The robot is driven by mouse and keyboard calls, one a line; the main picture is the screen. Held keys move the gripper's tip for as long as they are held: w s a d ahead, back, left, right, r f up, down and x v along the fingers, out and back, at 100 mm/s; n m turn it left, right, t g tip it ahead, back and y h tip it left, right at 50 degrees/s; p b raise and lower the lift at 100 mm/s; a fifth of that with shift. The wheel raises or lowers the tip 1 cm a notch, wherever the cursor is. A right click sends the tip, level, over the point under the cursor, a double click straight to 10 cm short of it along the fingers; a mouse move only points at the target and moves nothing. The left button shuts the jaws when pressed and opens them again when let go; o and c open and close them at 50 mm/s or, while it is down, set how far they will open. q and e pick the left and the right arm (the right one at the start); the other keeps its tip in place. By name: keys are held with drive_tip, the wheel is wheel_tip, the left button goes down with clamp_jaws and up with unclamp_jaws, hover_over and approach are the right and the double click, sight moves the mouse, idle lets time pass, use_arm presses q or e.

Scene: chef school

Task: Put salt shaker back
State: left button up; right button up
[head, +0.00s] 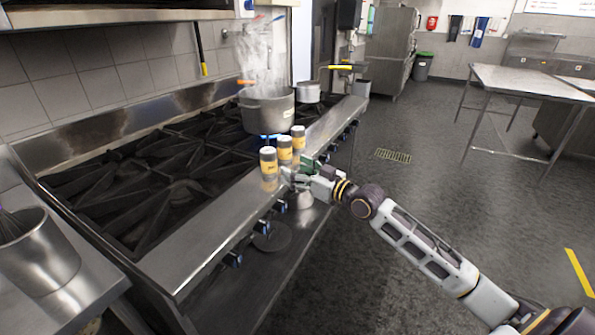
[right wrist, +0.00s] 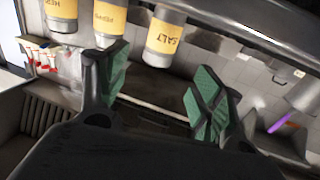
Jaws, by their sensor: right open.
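Three shakers with yellow labels stand upright in a row on the stove's front steel ledge. In the right wrist view, which is upside down, the salt shaker (right wrist: 165,40) reads SALT and is at the right end of the row. In the head view the salt shaker (head: 268,163) is the nearest one, at the left. The pepper shaker (head: 285,151) is in the middle. My right gripper (head: 298,171) is open beside the row on its front side. In the right wrist view the salt shaker appears above the gap between the green finger pads (right wrist: 160,78), which are empty. My left gripper is out of view.
A steaming pot (head: 267,112) sits on a lit burner behind the shakers, with a smaller pot (head: 308,92) beyond. The near ledge (head: 205,240) is bare. A metal container with a whisk (head: 36,255) stands at the left. Open floor lies to the right.

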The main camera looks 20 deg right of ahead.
drive_tip(key=s+d+f+m+g+h, duration=0.1)
drive_tip(key=s+f+m+g+h, duration=0.15)
drive_tip(key=f, duration=1.55)
drive_tip(key=s+d+f+m+g+h, duration=0.1)
drive_tip(key=s+f+g+h, duration=0.25)
drive_tip(key=f, duration=1.45)
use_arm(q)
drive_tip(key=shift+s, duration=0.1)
use_arm(e)
drive_tip(key=s+a+f+g+h, duration=0.1)
drive_tip(key=s+a+f+g, duration=0.2)
drive_tip(key=s+f, duration=1)
drive_tip(key=s+a+f+g, duration=0.4)
drive_tip(key=s+f, duration=1)
drive_tip(key=s, duration=0.2)
drive_tip(key=shift+f+g+h, duration=0.2)
drive_tip(key=shift+g+h, duration=0.2)
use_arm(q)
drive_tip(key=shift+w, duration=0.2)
use_arm(e)
drive_tip(key=shift+w+n, duration=0.1)
drive_tip(key=shift+n, duration=0.15)
